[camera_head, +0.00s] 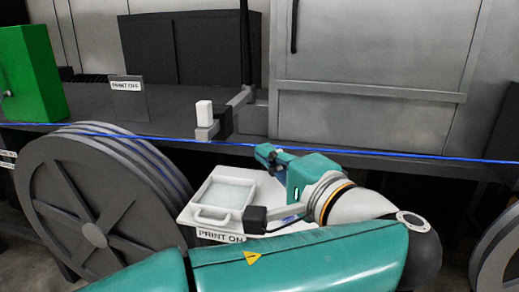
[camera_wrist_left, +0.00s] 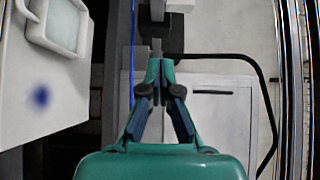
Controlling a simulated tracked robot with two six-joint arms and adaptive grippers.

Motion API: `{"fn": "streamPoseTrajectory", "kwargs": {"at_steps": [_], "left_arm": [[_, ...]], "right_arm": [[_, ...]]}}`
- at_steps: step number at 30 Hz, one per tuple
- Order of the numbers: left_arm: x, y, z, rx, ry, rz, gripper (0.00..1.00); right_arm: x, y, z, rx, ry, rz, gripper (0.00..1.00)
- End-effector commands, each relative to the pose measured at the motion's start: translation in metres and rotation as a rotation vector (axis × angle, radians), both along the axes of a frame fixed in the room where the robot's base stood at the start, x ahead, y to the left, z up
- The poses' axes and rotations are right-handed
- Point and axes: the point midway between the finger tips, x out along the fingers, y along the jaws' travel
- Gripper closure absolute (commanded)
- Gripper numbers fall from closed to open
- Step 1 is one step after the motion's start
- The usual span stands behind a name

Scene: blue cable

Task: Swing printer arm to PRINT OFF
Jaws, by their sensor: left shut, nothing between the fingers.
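The printer arm (camera_head: 240,98) is a grey link with a dark block and an upright white knob (camera_head: 204,113) at its end. It reaches out over the dark table's front edge, to the right of the PRINT OFF sign (camera_head: 126,86). In the left wrist view, a dark block (camera_wrist_left: 174,36) that looks like part of it is just beyond my fingertips. My left gripper (camera_head: 266,153) is shut and empty, to the right of and below the knob in the head view. It also shows in the wrist view (camera_wrist_left: 160,66). My right gripper is not in view.
The blue cable (camera_head: 400,153) runs taut across, close to my left gripper. A white tray (camera_head: 197,214) marked PRINT ON stands below. A large grey reel (camera_head: 60,190) is at left, a green box (camera_head: 30,73) behind it. A grey cabinet (camera_head: 365,120) stands behind.

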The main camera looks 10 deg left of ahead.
Motion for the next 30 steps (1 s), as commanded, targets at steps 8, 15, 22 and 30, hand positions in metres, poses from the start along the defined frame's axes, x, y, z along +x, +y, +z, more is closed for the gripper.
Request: {"fn": "streamPoseTrajectory", "kwargs": {"at_steps": [8,15,22,30], "left_arm": [[0.038,0.038,0.002,0.000,0.003,0.006,1.00],[0.063,0.073,0.001,-0.001,0.002,0.005,1.00],[0.064,0.096,0.000,0.000,0.003,0.002,1.00],[0.064,0.100,-0.001,0.000,0.001,0.001,1.00]], "right_arm": [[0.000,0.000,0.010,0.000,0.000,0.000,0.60],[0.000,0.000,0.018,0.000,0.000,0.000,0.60],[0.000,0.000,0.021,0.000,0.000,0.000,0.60],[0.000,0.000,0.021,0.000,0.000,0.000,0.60]]}}
